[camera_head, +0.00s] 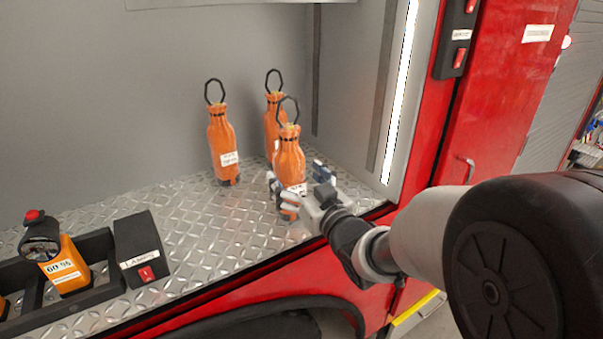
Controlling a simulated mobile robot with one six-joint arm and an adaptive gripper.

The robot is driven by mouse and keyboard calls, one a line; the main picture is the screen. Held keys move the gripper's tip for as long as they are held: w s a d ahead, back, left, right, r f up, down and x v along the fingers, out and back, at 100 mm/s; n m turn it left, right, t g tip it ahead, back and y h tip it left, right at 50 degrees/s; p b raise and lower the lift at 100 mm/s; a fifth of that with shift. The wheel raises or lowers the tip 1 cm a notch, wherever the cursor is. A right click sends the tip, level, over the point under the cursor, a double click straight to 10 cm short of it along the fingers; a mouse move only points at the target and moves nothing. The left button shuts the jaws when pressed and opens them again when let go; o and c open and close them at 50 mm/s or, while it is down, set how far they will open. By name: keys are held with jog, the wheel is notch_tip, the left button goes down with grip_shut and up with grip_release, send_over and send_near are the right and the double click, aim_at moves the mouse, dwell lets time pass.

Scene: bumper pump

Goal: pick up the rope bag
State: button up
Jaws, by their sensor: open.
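Three orange rope bags with black loop handles and white labels stand upright on the metal tread-plate floor of the compartment. One rope bag (222,142) stands at the left. Another rope bag (272,122) stands at the back, partly hidden by the front one. The front rope bag (289,160) is nearest my arm. My gripper (296,190) is open at the lower part of the front bag, with a finger on either side of it. Whether the fingers touch the bag cannot be told.
The tread-plate floor (195,217) is clear left of the bags. A black box (141,249) and an orange lamp (62,262) in a black holder stand at the lower left. A bright light strip (400,90) and red door frame bound the right side.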

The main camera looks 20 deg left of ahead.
aim_at(289, 167)
jog(key=x, duration=0.5)
jog(key=shift+w+f, duration=0.15)
jog(key=shift+w, duration=0.25)
jog(key=shift+d, duration=0.1)
jog(key=shift+c, duration=0.3)
jog(key=c, duration=1.7)
jog(key=shift+c, duration=0.5)
